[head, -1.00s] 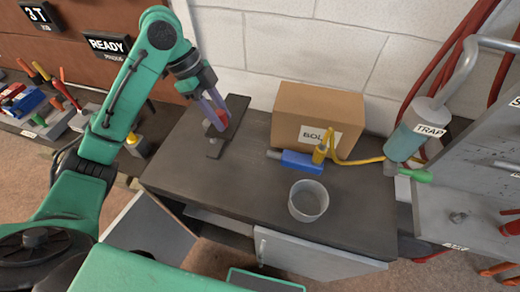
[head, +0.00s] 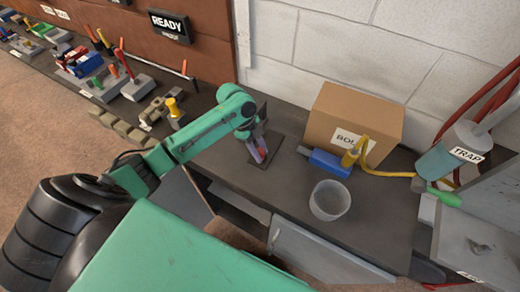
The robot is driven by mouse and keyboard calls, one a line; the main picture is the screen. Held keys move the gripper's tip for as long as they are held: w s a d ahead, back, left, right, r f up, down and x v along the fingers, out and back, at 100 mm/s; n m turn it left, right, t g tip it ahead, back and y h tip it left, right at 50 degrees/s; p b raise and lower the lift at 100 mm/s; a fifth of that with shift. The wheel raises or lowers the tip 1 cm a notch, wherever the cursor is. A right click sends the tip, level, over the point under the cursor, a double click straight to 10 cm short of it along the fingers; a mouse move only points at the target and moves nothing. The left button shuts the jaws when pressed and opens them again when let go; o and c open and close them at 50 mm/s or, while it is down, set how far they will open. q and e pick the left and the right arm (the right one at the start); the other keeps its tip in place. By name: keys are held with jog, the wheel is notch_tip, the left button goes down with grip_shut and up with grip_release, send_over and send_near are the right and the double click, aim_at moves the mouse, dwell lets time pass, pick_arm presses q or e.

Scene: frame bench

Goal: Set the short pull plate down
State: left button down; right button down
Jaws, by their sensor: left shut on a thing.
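My left gripper (head: 258,152) is low over the left part of the dark bench, shut on a small red piece (head: 260,155), which I take to be part of the short pull plate. The fingers hide most of it. A dark flat plate (head: 268,163) lies on the bench under and behind the fingers, and a dark edge (head: 262,112) rises behind the wrist. I cannot tell whether the held piece touches the dark plate or is joined to it. My right gripper is not in view.
A cardboard box (head: 354,118), a blue tool with a yellow end (head: 328,163) and a grey cup (head: 330,201) stand to the right on the bench (head: 290,207). A trap canister (head: 450,155) is farther right.

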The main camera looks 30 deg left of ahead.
pick_arm(q)
jog(key=c, duration=0.5)
grip_release()
jog(key=shift+r, duration=0.1)
